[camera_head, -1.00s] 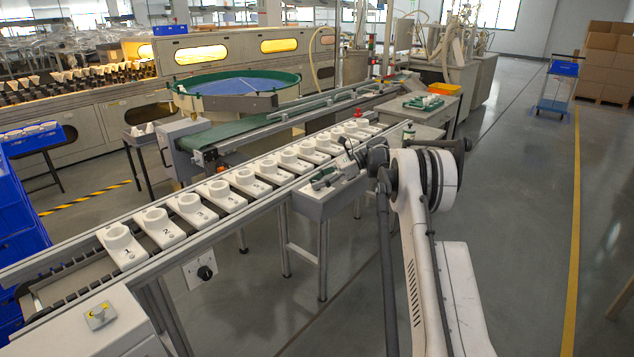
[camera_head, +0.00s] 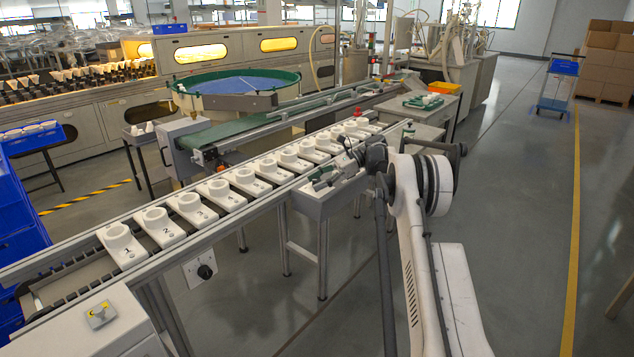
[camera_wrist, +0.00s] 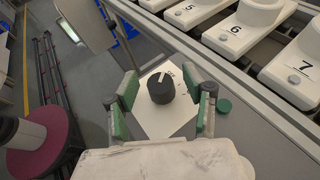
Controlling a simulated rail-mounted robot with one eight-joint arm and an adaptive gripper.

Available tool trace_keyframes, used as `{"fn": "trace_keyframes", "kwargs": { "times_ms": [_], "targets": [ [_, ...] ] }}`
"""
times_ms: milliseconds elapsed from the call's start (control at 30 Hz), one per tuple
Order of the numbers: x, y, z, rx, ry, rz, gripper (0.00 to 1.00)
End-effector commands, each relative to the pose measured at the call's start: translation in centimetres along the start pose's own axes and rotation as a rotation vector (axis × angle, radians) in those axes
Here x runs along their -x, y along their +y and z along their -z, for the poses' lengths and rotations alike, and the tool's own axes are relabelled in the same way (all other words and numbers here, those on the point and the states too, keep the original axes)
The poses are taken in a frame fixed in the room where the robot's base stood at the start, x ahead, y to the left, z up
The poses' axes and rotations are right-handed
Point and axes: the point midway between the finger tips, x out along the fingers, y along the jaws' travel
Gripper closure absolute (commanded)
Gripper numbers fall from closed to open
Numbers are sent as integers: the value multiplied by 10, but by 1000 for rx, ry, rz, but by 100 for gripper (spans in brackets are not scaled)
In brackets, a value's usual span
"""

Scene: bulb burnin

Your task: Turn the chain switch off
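A black rotary knob (camera_wrist: 161,88) with a white pointer line stands on a white plate (camera_wrist: 165,122) in the wrist view. The line points toward the top of that view, and the plate's label is partly hidden. I cannot read whether this is the chain switch. My gripper (camera_wrist: 160,100) is open, with its green-padded fingers on either side of the knob and gaps visible. In the head view my gripper (camera_head: 322,181) is low over a small grey stand beside the conveyor, and the knob there is hidden. Another black knob (camera_head: 205,271) is on a white plate below the conveyor.
Numbered white sockets (camera_head: 122,246) line the conveyor (camera_head: 205,238) beside the stand. A yellow switch (camera_head: 100,314) is on the near-left box.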

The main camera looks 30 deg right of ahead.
Motion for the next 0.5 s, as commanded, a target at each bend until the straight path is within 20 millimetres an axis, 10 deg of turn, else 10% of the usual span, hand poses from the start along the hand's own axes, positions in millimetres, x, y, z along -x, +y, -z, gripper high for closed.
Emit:
{"fn": "trace_keyframes", "kwargs": {
  "times_ms": [500],
  "targets": [
    [57, 0, 1, 0, 0, 3, 54]
  ]
}}
